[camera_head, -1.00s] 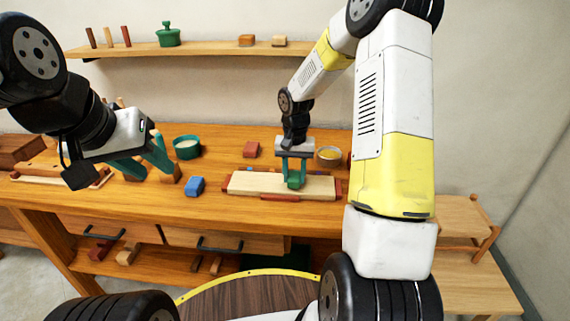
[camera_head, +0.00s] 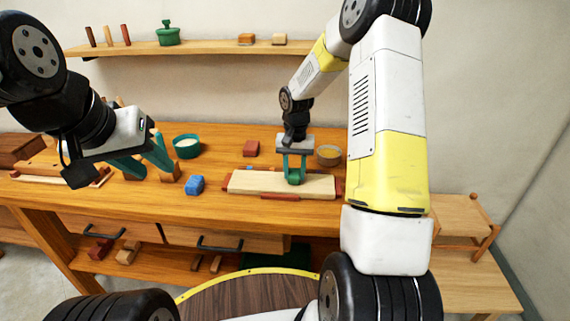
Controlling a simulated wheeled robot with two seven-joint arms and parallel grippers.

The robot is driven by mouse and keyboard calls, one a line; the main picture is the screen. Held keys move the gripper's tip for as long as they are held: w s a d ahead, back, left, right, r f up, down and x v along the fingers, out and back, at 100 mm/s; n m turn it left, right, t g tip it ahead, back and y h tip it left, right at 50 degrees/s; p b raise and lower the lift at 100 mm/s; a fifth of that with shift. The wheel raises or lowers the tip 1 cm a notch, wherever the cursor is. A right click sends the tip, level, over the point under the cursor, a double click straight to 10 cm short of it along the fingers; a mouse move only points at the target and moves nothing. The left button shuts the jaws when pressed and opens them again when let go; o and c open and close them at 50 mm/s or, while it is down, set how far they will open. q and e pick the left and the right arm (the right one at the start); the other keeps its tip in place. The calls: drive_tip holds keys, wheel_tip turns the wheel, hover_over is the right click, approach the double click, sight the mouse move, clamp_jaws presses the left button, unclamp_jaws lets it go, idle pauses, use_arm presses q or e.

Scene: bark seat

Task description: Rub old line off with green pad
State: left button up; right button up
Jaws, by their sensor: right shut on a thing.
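A pale wooden board (camera_head: 256,184) lies on the workbench, held between reddish blocks at its ends and a red strip at its front. No line on the board can be made out at this size. My left gripper (camera_head: 146,168) is open over the bench's left part, close to a small wooden block. Its fingers are apart, with nothing seen between them.
A shelf (camera_head: 205,50) runs along the wall behind.

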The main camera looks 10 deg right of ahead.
drive_tip(key=shift+w, duration=0.3)
drive_tip(key=shift+s+a+f, duration=0.1)
drive_tip(key=shift+s+a, duration=0.1)
drive_tip(key=shift+s, duration=0.55)
drive_tip(key=shift+s+a+f, duration=0.1)
drive_tip(key=shift+s+a, duration=0.05)
drive_tip(key=shift+s, duration=0.6)
idle(0.4)
drive_tip(key=shift+r, duration=3.1)
drive_tip(key=shift+f, duration=0.15)
drive_tip(key=shift+f, duration=2.25)
drive_tip(key=shift+f, duration=0.6)
